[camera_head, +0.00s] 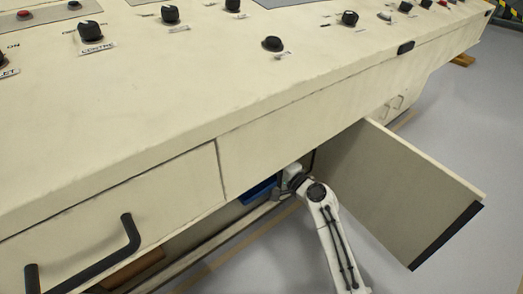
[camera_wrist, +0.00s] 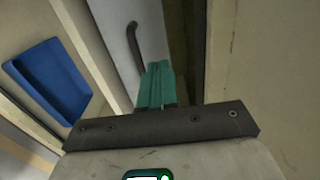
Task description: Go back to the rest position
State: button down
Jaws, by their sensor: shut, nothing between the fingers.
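My gripper (camera_wrist: 156,72) shows in the wrist view as two teal fingers pressed together, shut with nothing between them. In the head view my white arm reaches up to the opening under the cream control console (camera_head: 240,120), and the fingers are hidden there. A blue bin (camera_wrist: 48,80) lies left of the fingers in the wrist view, apart from them. Its blue edge also shows in the opening in the head view (camera_head: 258,189). A dark curved handle (camera_wrist: 134,45) on a grey panel stands just beyond the fingertips; I cannot tell whether they touch.
An open cabinet door (camera_head: 400,185) stands close to the right of my arm. A closed drawer with a black handle (camera_head: 105,258) is at the lower left. Knobs and switches line the console top. Grey floor (camera_head: 470,130) is clear at the right.

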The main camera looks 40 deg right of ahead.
jog(key=shift+s, duration=1.15)
